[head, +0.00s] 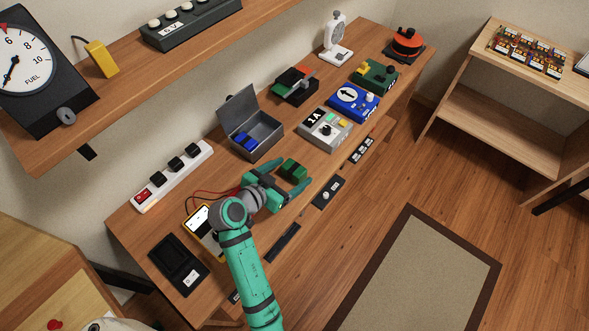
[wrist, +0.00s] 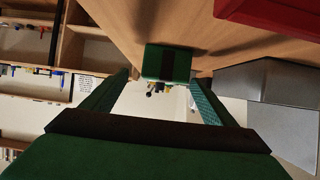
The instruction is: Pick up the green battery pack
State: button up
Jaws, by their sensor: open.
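The green battery pack (head: 292,170), a small dark green block, is by the workbench's front edge in the head view. In the wrist view the battery pack (wrist: 154,62) shows a dark band across its middle and is ahead of my fingers, near their tips. My gripper (head: 287,174) is open, with its teal fingers on either side of the pack in the head view. In the wrist view my gripper (wrist: 162,84) shows a wide gap between the fingers. I cannot tell whether either finger touches the pack.
An open grey metal box (head: 264,134) with blue packs inside stands behind my gripper. A grey panel (head: 325,130) marked 1A is to the right. A yellow meter (head: 196,217) with red leads is partly behind my arm. The workbench's front edge is close.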

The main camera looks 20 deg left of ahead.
aim_at(299, 165)
jog(key=shift+a+x, duration=0.15)
jog(key=shift+x, duration=1.6)
jog(key=shift+a+x, duration=0.2)
jog(key=shift+x, duration=1.55)
jog(key=shift+w+r, duration=0.1)
jog(key=shift+w, duration=0.05)
jog(key=c, duration=1.3)
jog(key=shift+c, duration=0.4)
jog(key=shift+r, duration=0.15)
